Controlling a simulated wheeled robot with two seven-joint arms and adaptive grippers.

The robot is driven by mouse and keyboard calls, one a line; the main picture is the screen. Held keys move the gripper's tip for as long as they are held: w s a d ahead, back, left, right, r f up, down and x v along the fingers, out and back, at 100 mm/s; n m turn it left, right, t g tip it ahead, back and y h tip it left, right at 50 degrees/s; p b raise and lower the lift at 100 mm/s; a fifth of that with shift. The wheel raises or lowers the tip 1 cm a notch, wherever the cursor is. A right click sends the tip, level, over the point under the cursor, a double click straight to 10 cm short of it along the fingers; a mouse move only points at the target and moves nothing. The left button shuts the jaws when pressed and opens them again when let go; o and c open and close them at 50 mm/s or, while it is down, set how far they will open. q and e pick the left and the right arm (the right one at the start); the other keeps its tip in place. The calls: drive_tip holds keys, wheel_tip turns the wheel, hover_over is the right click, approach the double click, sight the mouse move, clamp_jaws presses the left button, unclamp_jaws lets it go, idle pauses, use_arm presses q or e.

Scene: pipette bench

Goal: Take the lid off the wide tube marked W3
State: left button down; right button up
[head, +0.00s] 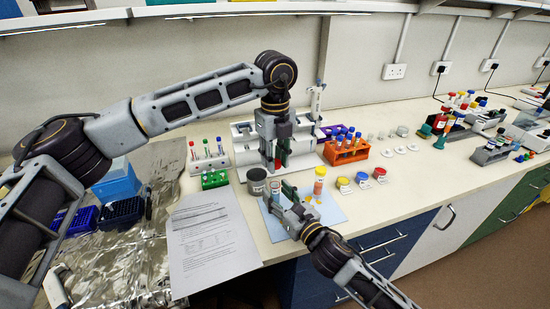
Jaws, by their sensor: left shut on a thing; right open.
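My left gripper (278,164) points straight down above the back edge of the blue mat (334,211). My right gripper (282,192) is open, low over the mat, just below and in front of the left one. A small pale labelled piece (275,186) shows by its fingers, partly hidden. No W3 mark is readable at this size.
A dark grey pot (256,182) stands left of the grippers. Small pots with coloured lids (362,180) stand to the right. An orange rack (346,153) and a white rack (207,161) hold capped tubes behind. A printed sheet (212,242) lies at front left.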

drive_tip(key=shift+v, duration=5.15)
drive_tip(key=shift+s+f, duration=0.1)
drive_tip(key=shift+f, duration=0.05)
